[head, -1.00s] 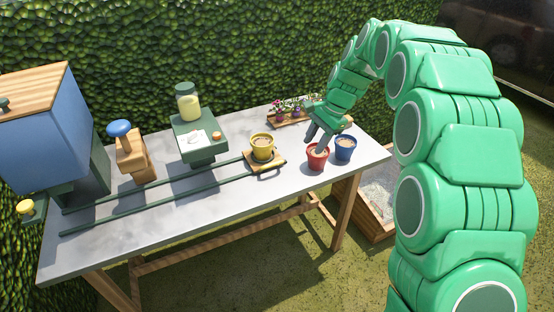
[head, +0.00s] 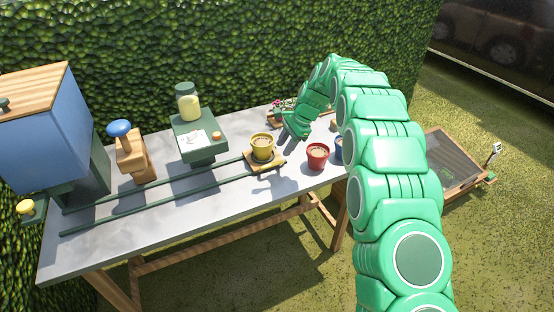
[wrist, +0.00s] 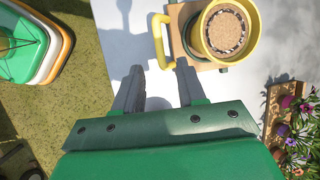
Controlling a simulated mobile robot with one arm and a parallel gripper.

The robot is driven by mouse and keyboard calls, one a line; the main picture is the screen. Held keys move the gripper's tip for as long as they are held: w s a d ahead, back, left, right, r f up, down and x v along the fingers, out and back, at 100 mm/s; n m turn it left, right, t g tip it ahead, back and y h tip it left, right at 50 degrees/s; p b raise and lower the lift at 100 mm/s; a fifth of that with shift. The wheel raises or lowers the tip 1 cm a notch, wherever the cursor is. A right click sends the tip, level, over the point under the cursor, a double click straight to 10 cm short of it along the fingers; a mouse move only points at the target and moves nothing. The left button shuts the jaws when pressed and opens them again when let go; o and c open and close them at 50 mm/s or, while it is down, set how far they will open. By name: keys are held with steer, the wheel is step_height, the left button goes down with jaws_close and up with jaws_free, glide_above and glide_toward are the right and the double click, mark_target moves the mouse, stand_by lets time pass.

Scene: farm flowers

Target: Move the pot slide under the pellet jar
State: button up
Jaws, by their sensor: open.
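The pot slide (head: 251,164) is a small wooden tray on two green rails, bearing a yellow pot (head: 262,149) filled with brown material. In the wrist view, the slide's yellow handle (wrist: 158,42) sticks out beside the pot (wrist: 253,35). My gripper (head: 285,137) is open and empty, just right of the pot in the head view. In the wrist view, its fingers (wrist: 158,70) point at the handle, with the handle ahead of the gap and apparently not between them. The pellet jar (head: 188,105), with pale yellow contents, stands on a green dispenser left of the slide.
The green rails (head: 150,205) run left along the table (head: 225,195). A wooden stamp with a blue knob (head: 120,130) and a blue hopper (head: 45,130) stand further left. A red pot (head: 317,154) and a partly hidden blue pot (head: 339,149) stand right. Flowers (wrist: 290,130) are near.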

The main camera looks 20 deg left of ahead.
mark_target(277, 163)
steer(key=shift+x, duration=3.6)
jaws_close()
